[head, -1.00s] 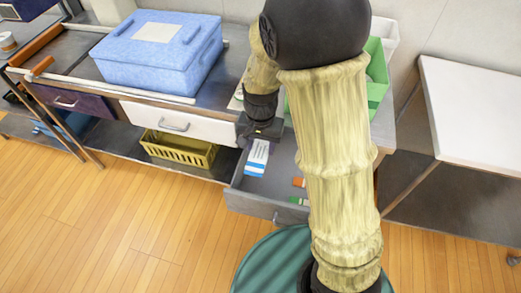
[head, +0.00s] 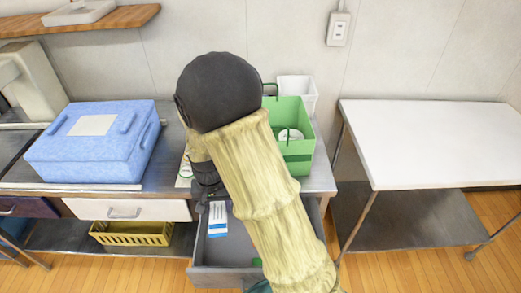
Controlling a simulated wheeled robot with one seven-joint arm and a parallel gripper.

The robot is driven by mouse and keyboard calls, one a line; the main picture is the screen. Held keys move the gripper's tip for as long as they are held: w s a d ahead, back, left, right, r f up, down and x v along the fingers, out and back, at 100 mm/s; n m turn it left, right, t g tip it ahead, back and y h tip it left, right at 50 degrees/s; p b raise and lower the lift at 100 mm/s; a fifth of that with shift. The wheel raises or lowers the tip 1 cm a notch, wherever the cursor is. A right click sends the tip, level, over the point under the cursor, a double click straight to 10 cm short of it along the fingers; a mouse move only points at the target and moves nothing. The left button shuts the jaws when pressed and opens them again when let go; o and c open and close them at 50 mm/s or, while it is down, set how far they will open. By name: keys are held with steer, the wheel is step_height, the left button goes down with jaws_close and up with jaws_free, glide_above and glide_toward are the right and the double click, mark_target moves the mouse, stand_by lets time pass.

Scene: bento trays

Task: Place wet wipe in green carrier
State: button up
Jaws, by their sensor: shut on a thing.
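A white packet with blue print, seemingly the wet wipe (head: 218,220), hangs upright below my gripper (head: 213,197) over the left part of the open grey drawer (head: 228,276). My gripper is small and dark here, shut on the packet's top end; its fingertips are hard to make out. The green carrier (head: 298,157) stands on the counter to the right, behind my arm. It has a dark handle and a white round thing (head: 291,135) inside. My arm hides part of its left side.
A white bin (head: 299,90) stands behind the carrier. A blue box (head: 93,155) sits on the counter at left, and a yellow basket (head: 132,234) on the lower shelf. A small green item (head: 257,262) lies in the drawer. A bare white table (head: 440,140) stands at right.

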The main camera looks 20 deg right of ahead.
steer(key=w+d+r+n+p, duration=0.3)
steer(key=d+p, duration=0.6)
steer(key=p, duration=1.1)
step_height(320, 180, up, 3)
steer(key=shift+w+f, duration=0.2)
steer(key=shift+w, duration=0.3)
